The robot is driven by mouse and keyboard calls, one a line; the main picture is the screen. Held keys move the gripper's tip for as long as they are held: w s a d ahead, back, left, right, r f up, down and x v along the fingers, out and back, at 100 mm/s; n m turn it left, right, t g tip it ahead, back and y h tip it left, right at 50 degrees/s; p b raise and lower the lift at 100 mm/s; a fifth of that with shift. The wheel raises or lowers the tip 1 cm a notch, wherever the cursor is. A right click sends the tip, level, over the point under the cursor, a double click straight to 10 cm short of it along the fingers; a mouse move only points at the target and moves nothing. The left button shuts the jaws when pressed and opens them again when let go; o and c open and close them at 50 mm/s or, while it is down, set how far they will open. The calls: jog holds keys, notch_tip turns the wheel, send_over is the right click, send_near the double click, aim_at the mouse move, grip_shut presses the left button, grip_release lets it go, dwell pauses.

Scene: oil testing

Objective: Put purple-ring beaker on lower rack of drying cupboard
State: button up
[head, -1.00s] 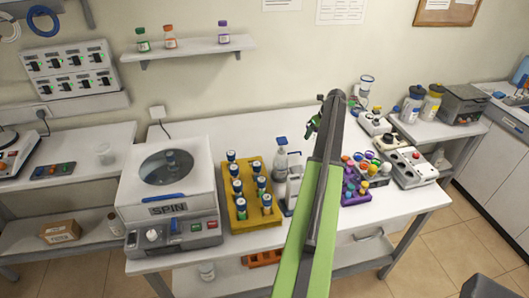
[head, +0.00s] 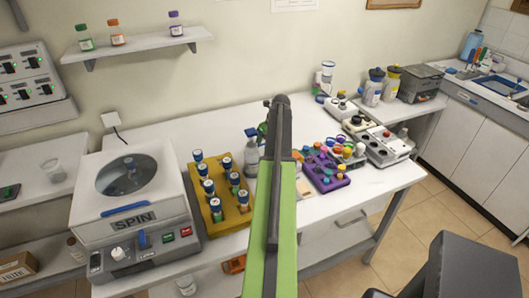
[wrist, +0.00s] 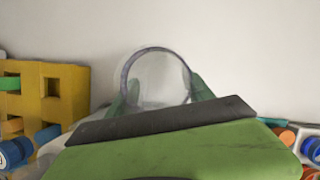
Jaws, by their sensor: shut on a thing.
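The purple-ring beaker (wrist: 158,82) is clear glass with a dull purple-grey rim, seen in the wrist view. My gripper (wrist: 161,97) has its green fingers on both sides of the beaker and is shut on it. In the head view my arm reaches over the middle of the bench and hides the beaker. Only a bit of a green finger (head: 262,130) shows beside the arm's end there. The drying cupboard and its lower rack are not in view.
On the bench stand a SPIN centrifuge (head: 132,192), a yellow vial rack (head: 238,222) left of my arm, and a purple rack (head: 326,180) and grey instruments (head: 380,145) right of it. A dark block (head: 462,265) stands front right. Floor (head: 405,222) shows at right.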

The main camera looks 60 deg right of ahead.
notch_tip(320, 180, down, 4)
jog(key=b, duration=0.4)
jog(key=shift+f, duration=0.2)
jog(key=shift+r, duration=0.2)
jog(key=shift+f, duration=0.15)
jog(key=o, duration=1.4)
jog(key=shift+s+r+p, duration=0.1)
jog(key=shift+r+p, duration=0.2)
jog(key=shift+r, duration=0.1)
jog(key=p+v, duration=1.1)
jog(key=v, duration=0.1)
